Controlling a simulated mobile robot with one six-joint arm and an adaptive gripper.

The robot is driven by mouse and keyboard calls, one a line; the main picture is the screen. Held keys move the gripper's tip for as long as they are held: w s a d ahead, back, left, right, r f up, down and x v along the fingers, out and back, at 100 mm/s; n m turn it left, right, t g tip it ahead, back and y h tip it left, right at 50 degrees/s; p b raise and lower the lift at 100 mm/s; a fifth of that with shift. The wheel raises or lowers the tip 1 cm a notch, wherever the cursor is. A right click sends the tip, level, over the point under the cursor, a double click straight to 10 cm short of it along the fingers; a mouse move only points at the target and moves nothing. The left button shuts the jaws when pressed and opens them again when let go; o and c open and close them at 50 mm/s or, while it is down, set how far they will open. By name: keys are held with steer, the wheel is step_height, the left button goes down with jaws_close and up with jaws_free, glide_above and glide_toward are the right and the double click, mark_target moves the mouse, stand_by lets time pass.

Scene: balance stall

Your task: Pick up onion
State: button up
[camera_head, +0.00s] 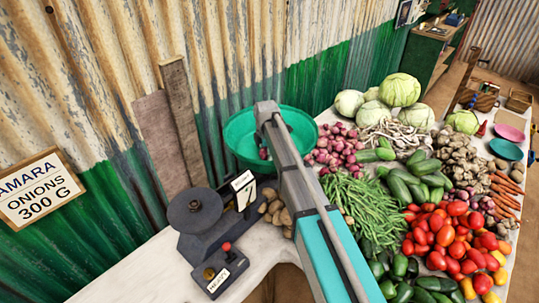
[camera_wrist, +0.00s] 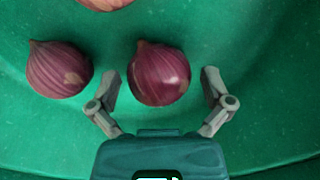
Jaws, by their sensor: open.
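A red-purple onion (camera_wrist: 159,73) lies in the green bowl (camera_wrist: 245,30), between the two open fingers of my gripper (camera_wrist: 163,88) in the wrist view. I cannot tell whether the fingers touch it. A second onion (camera_wrist: 59,69) lies to its left, just outside the left finger. Part of a third onion (camera_wrist: 105,3) shows at the top edge. In the head view, the green bowl (camera_head: 234,136) sits on the balance scale, and my arm crosses in front of it and hides my gripper. A few onions (camera_head: 263,153) show inside it.
The dark scale body (camera_head: 213,225) stands left of my arm, with a red-knobbed box (camera_head: 222,268) in front. Piled red onions (camera_head: 337,146), green beans (camera_head: 362,203), tomatoes and cabbages crowd the table to the right. A corrugated wall (camera_head: 95,220) with an onion sign (camera_head: 40,188) stands behind.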

steer(key=c, duration=1)
